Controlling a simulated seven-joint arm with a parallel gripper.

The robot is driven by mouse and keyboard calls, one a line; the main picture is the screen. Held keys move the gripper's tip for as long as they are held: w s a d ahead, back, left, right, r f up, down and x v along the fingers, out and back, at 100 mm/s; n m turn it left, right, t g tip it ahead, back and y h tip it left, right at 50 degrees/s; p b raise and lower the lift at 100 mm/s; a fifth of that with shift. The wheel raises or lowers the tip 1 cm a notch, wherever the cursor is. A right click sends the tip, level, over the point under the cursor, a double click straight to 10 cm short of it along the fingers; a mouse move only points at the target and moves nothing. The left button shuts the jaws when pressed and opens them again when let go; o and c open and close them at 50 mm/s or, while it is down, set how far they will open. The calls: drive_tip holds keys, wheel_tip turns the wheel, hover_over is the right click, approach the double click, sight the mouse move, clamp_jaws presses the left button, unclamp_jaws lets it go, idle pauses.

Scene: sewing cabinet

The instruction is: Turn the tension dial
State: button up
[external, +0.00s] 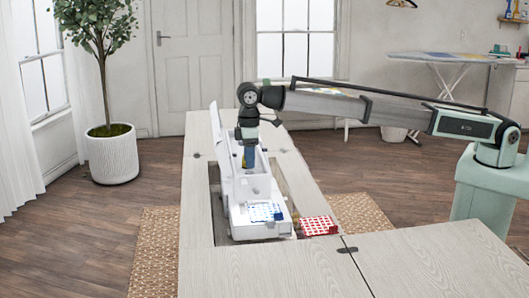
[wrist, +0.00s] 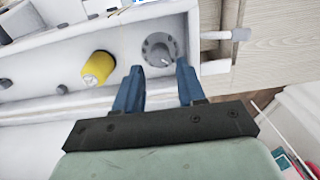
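The tension dial looks to be the round grey knob (wrist: 160,50) on the white sewing machine in the wrist view. The white sewing machine (external: 241,212) sits in the cabinet opening in the external view. My gripper (wrist: 158,70) is open, with its two blue fingers apart. In the external view my gripper (external: 249,160) points down over the machine, and the dial is not discernible there.
A yellow spool (wrist: 98,68) stands left of the dial. A white handwheel or knob (wrist: 240,34) sticks out at the right. A red patterned cloth (external: 319,226) lies beside the machine on the cabinet top (external: 262,272). A blue patterned cloth (external: 266,212) lies on the machine's near end.

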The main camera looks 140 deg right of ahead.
sight(250, 172)
wheel_tip(250, 172, up, 10)
drive_tip(key=shift+f, duration=0.15)
idle(0.7)
